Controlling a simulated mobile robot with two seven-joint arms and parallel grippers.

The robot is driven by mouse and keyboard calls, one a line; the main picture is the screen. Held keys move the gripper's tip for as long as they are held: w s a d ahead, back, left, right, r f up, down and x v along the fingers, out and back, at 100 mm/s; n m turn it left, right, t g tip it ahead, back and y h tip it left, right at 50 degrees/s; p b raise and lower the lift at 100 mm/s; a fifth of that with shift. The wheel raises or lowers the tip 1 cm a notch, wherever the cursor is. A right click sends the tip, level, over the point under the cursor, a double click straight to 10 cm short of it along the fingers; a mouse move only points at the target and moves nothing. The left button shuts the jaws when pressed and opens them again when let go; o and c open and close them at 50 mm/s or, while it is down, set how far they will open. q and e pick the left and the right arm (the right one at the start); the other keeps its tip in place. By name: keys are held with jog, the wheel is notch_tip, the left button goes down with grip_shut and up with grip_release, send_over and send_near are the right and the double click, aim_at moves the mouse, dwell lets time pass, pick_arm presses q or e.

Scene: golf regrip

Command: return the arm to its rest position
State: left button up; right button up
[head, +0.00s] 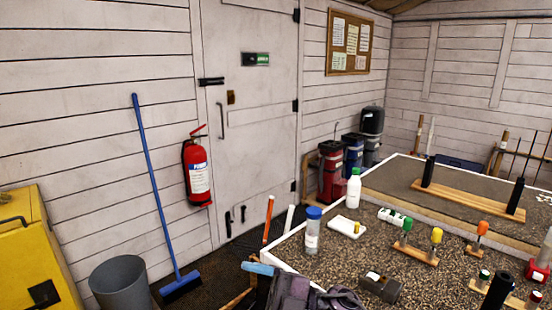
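The workbench (445,290) has a speckled top and a pale edge.
On the bench stand a white bottle with a green cap (354,190), a blue-capped container (312,232), a dark tape dispenser (380,287) and wooden holders (415,254). A grey bin (120,282), blue broom (155,195) and yellow cabinet (38,250) stand left.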

jog(key=d+f+m+t+h, duration=1.3)
jog(key=d+f+m+t, duration=0.2)
jog(key=d+m+t, duration=0.5)
pick_arm(q)
jog(key=s+a+f+n+y, duration=0.1)
jog(key=s+a+f+n, duration=0.2)
jog(key=n, duration=0.4)
jog(key=s+a+f+n+g+y, duration=0.1)
jog(key=s+a+f+n, duration=0.2)
jog(key=s+a+n, duration=0.2)
jog(key=s+a+f+n+y, duration=0.2)
jog(key=s+a+n, duration=0.3)
jog(key=a+n, duration=0.3)
jog(key=shift+a+f+n+g, duration=0.4)
jog(key=shift+a+f, duration=0.25)
jog(key=shift+f, duration=0.2)
pick_arm(e)
jog(key=s+d+f+m+g+h, duration=0.4)
jog(key=s+d+f, duration=0.2)
jog(key=s+f, duration=0.2)
jog(key=s+d+f+m+g+h, duration=0.4)
jog(key=s+d+f, duration=0.2)
jog(key=s+f, duration=0.2)
jog(key=shift+s+f+h, duration=0.15)
jog(key=shift+f+h, duration=0.25)
jog(key=shift+f, duration=0.3)
